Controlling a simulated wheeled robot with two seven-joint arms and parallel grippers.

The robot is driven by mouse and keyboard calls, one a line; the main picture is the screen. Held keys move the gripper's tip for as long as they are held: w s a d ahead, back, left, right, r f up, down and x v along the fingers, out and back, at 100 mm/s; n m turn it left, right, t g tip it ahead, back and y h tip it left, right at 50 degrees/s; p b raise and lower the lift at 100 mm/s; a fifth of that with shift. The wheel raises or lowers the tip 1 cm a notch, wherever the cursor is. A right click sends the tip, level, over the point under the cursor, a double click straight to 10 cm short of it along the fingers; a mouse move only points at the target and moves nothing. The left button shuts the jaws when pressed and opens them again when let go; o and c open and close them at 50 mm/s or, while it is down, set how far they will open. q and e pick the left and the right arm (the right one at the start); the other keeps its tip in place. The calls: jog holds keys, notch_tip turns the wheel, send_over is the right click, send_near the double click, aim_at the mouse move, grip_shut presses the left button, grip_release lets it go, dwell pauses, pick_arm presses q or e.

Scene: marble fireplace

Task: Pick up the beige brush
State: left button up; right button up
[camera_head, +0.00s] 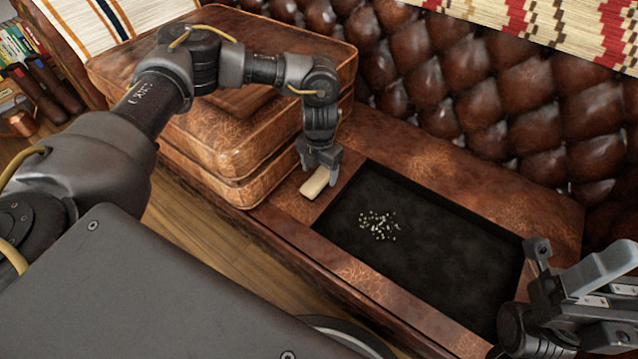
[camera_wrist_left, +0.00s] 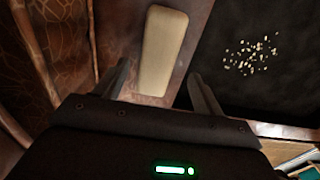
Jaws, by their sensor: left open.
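The beige brush (camera_head: 315,183) lies flat on the strip of brown leather seat between the stacked cases and the black inset. It also shows in the left wrist view (camera_wrist_left: 164,48) as a rounded beige block, its near end between the fingertips. My left gripper (camera_head: 322,165) points down just above and behind the brush. In the left wrist view its open fingers (camera_wrist_left: 160,80) stand on either side of the near end, with nothing gripped. My right gripper (camera_head: 572,262) is at the lower right, partly cut off by the picture edge; its jaw opening is unclear.
Brown leather cases (camera_head: 235,130) stand close left of the brush. The black inset (camera_head: 450,255) holds scattered pale crumbs (camera_head: 378,224). A tufted leather backrest (camera_head: 480,90) rises behind. Books (camera_head: 18,48) stand at the far left.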

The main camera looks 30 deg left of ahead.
aim_at(319, 177)
pick_arm(q)
jog(key=f+b, duration=0.2)
jog(key=f, duration=0.1)
jog(key=f+b, duration=0.1)
jog(key=f, duration=0.1)
jog(key=shift+w+a, duration=0.2)
jog(key=shift+w, duration=0.05)
jog(key=c, duration=1.1)
